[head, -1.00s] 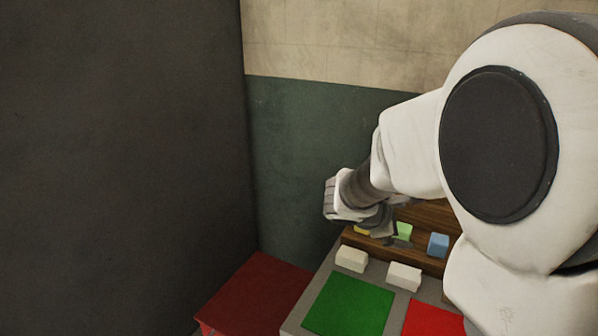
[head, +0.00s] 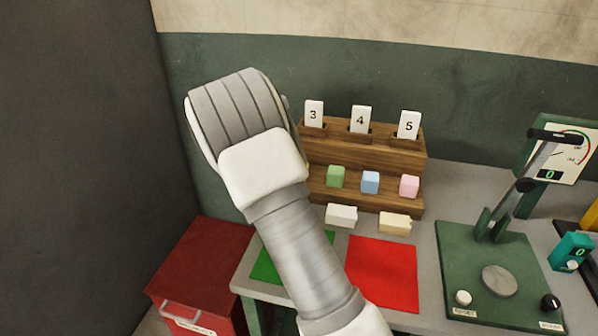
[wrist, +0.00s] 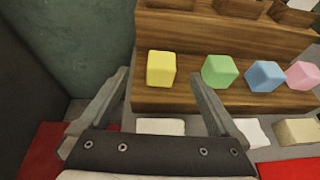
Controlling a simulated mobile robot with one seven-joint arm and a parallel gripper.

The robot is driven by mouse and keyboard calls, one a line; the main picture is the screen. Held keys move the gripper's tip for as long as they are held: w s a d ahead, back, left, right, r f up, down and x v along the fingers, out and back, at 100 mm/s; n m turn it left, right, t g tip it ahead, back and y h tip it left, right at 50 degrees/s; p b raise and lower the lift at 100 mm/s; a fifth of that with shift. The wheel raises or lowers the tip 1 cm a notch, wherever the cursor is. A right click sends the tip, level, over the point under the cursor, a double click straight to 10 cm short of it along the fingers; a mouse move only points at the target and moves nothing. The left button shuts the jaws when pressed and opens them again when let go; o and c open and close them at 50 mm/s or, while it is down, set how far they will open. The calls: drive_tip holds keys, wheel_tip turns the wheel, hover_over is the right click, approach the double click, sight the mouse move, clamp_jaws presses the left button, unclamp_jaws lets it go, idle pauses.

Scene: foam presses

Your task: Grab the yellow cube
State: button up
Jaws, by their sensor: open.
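The yellow cube (wrist: 161,69) sits at the left end of the lower step of a wooden rack (wrist: 180,98) in the wrist view. In the head view my arm hides it. My gripper (wrist: 160,82) is open and empty, its two fingers spread to either side of the yellow cube in the picture. The cube appears beyond the gripper's base, between the fingertips; I cannot tell how far away it is. In the head view the fingers are hidden behind my wrist.
On the same step, right of the yellow cube, are a green cube (head: 336,176), a blue cube (head: 370,182) and a pink cube (head: 409,186). Pale blocks (head: 341,215) lie in front. A green press (head: 497,260) stands right; a red bin (head: 205,270) stands left.

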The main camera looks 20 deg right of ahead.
drive_tip(key=x, duration=1.1)
drive_tip(key=shift+s+f+p, duration=0.2)
drive_tip(key=shift+f+p, duration=0.15)
drive_tip(key=shift+x, duration=0.8)
drive_tip(key=c, duration=1.4)
drive_tip(key=shift+r, duration=0.15)
